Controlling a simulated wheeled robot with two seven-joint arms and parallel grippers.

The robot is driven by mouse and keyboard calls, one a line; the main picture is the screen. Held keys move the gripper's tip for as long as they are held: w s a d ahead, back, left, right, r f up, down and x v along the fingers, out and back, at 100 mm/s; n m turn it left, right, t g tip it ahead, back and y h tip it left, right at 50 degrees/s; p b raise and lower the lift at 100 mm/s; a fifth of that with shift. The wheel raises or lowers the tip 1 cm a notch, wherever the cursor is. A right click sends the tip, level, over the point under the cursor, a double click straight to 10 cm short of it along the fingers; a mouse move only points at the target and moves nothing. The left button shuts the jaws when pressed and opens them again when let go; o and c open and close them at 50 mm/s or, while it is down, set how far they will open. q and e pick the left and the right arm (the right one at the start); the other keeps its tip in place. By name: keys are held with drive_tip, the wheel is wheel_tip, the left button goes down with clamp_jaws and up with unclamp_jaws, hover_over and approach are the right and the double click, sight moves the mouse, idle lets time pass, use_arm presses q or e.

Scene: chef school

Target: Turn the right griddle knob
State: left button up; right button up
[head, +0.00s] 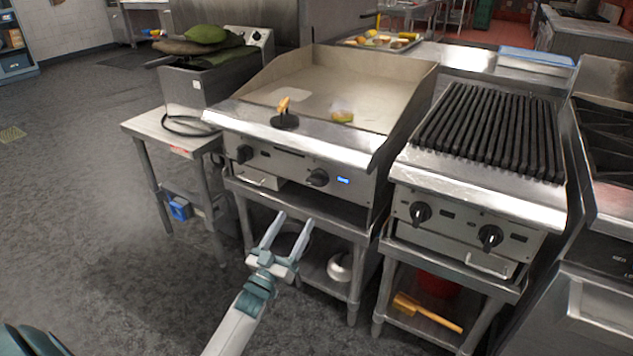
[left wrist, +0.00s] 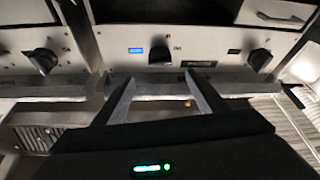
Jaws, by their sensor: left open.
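The griddle (head: 335,75) has two black knobs on its steel front panel. The right griddle knob (head: 318,177) sits left of a lit blue display (head: 343,180); the left knob (head: 245,153) is farther left. My left gripper (head: 293,220) is open and empty, below and in front of the right knob, apart from it. In the left wrist view, which appears turned over, the right knob (left wrist: 160,52) lies just beyond and between the two fingertips (left wrist: 157,80). My right gripper does not show.
A charbroiler (head: 485,130) with two knobs stands right of the griddle. A small side table (head: 160,130) stands left. Shelves below hold a pot (head: 340,267) and a yellow-handled brush (head: 428,312). The floor at front left is clear.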

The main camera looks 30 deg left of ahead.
sight(317, 178)
use_arm(q)
drive_tip(key=x, duration=1.5)
drive_tip(key=shift+w+r, duration=0.2)
drive_tip(key=shift+w, duration=0.1)
drive_tip(key=shift+c, duration=0.3)
drive_tip(key=c, duration=1)
